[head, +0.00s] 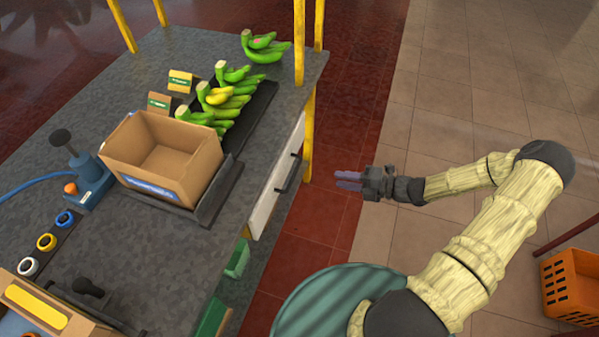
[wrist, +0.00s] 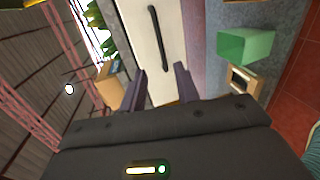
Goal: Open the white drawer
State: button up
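The white drawer (head: 264,212) is in the side of the grey table, and its front looks flush with the table in the head view. It has a dark bar handle (head: 287,176). In the wrist view the white drawer front (wrist: 138,22) fills the upper middle, with the handle (wrist: 158,38) running nearly upright in the picture. My gripper (head: 339,180) is to the right of the drawer in the head view, apart from the handle. In the wrist view my gripper (wrist: 160,82) has its two fingers spread with nothing between them, below the handle's lower end.
On the table (head: 120,245) stand a cardboard box (head: 180,185), green bananas (head: 235,85) and a blue tool (head: 88,175). Yellow posts (head: 309,135) rise at the table's edge. A green bin (head: 238,258) hangs below the edge. An orange crate (head: 572,285) is at right. The tiled floor is clear.

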jog(key=p+x, duration=0.1)
jog(key=x, duration=1.3)
jog(key=shift+a, duration=0.25)
grip_shut()
